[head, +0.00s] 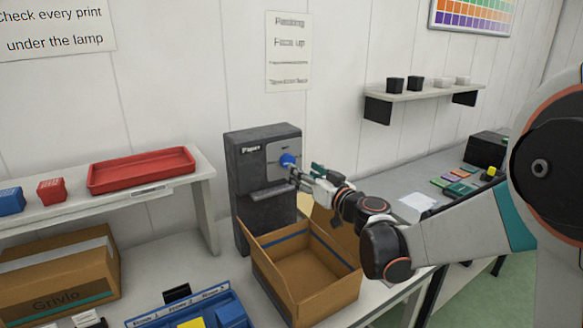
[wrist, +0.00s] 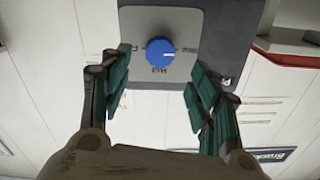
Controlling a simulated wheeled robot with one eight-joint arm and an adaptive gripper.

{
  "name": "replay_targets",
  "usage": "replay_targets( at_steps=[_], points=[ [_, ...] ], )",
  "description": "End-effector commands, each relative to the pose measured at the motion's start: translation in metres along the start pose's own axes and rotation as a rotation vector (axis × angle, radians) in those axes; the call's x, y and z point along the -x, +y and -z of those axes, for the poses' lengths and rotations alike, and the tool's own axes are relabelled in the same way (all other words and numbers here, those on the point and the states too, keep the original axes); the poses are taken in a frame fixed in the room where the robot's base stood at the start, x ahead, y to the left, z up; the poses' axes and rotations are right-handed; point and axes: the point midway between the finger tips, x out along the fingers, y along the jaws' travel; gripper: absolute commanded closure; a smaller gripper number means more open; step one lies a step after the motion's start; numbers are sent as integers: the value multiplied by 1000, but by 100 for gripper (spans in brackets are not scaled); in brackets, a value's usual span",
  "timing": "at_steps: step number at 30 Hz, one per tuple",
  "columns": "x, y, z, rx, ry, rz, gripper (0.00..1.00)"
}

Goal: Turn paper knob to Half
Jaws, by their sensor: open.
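A dark grey paper dispenser (head: 246,150) stands against the wall, with a light panel on its front. A round blue knob (head: 287,160) sits on the panel. In the wrist view the blue knob (wrist: 160,52) has a white mark pointing right. My gripper (head: 299,175) is right in front of the panel. In the wrist view its green-padded fingers (wrist: 158,66) are open, one on each side of the knob, with gaps showing.
An open cardboard box (head: 306,280) stands right below the dispenser, under my gripper. A shelf with a red tray (head: 140,170) is on the left. A blue organiser (head: 190,308) sits at the front. A wall shelf (head: 425,92) holds small cups on the right.

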Motion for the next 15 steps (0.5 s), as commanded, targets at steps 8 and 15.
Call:
replay_targets(
  at_steps=[8,15],
  points=[
    [-51,0,-2,0,-1,1,44],
    [-72,0,0,0,0,0,44]
  ],
)
